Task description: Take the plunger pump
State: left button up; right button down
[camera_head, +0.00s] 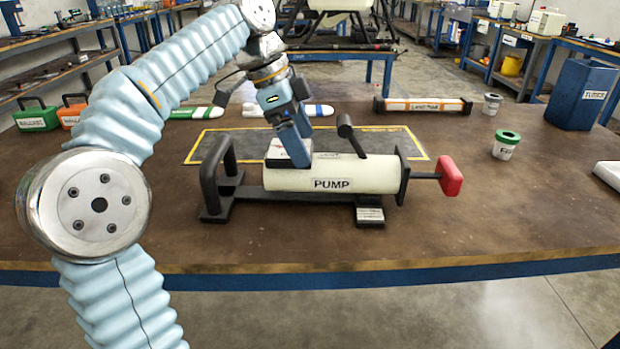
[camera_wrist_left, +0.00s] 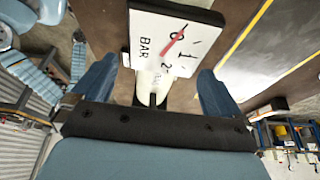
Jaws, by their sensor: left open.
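The plunger pump (camera_head: 331,176) lies on the brown table, a cream cylinder labelled PUMP. It has a black handle frame (camera_head: 217,180) at its left end and a red plunger knob (camera_head: 450,176) at its right. My left gripper (camera_head: 296,160) is over the left part of the cylinder, fingers pointing down. In the left wrist view its blue fingers (camera_wrist_left: 157,92) are spread apart, with the cream pump body (camera_wrist_left: 153,86) between and beyond them. A white gauge plate marked BAR (camera_wrist_left: 168,43) with a red needle is just ahead of the fingers. Contact with the pump cannot be told.
A yellow-bordered dark mat (camera_head: 406,139) lies behind the pump. A lance tube (camera_head: 423,105), green-lidded cup (camera_head: 506,145), grey cup (camera_head: 492,103) and blue bin (camera_head: 580,94) stand to the right. Green (camera_head: 36,117) and orange (camera_head: 72,112) cases are at the left. The front table area is clear.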

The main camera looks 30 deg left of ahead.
aim_at(300, 174)
pick_arm(q)
jog(key=x, duration=0.5)
jog(key=shift+w+d+f+b, duration=0.1)
jog(key=shift+w+f+b, duration=0.1)
jog(key=shift+f+b, duration=0.2)
jog(key=c, duration=1.3)
jog(key=shift+r, duration=0.15)
jog(key=shift+c, duration=1)
